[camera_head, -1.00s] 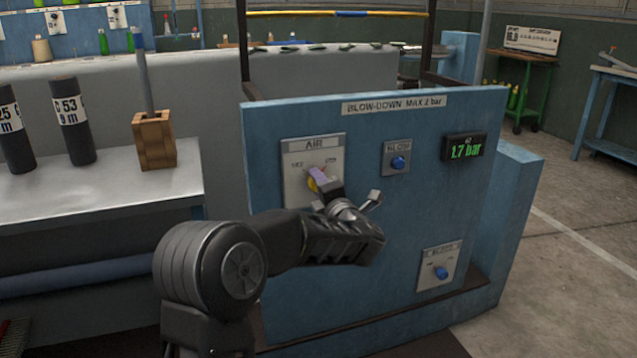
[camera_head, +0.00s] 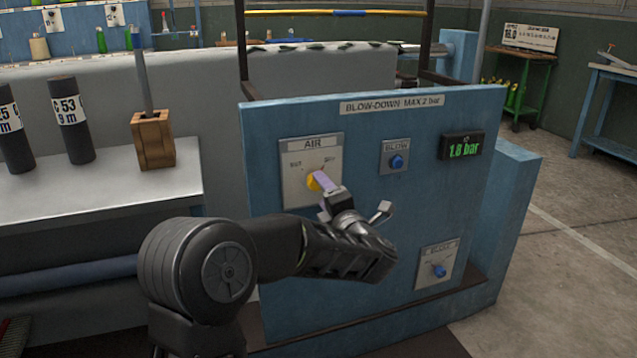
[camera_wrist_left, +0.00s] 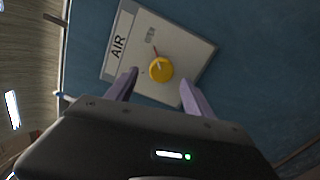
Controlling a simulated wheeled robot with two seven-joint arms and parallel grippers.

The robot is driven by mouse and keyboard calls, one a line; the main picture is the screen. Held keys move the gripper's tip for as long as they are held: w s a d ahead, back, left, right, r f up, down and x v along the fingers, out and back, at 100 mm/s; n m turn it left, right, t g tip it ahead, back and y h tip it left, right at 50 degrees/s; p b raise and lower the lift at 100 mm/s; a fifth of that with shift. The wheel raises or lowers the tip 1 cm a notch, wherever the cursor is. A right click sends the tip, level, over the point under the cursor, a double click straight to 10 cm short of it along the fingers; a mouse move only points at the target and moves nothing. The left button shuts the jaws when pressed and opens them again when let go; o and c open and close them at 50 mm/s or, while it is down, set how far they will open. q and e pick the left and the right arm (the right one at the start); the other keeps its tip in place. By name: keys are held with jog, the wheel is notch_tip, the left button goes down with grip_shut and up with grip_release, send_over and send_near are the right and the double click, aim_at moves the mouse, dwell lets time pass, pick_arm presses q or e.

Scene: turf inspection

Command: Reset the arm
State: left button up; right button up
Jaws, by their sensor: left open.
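My left gripper (camera_head: 355,206) is in front of the blue blow-down panel (camera_head: 270,230), just below and right of the AIR plate (camera_head: 297,195). Its two fingers (camera_wrist_left: 158,92) are spread and empty in the left wrist view. The yellow AIR knob (camera_head: 313,182) sits on its plate and also shows in the left wrist view (camera_wrist_left: 160,69), beyond the fingertips with a gap. A finger partly overlaps the plate in the head view. My right gripper shows in no frame.
A blue BLOW button (camera_head: 397,161), a display (camera_head: 462,146) that appears to read 1.8 bar, and a lower blue knob (camera_head: 439,271) are on the panel. A bench (camera_head: 60,208) with dark cylinders (camera_head: 71,120) and a wooden block (camera_head: 153,140) stands left. Floor is free at right.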

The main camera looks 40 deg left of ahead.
pick_arm(q)
jog(key=v, duration=0.2)
jog(key=shift+s+d, duration=0.2)
jog(key=shift+d, duration=0.1)
dwell(0.3)
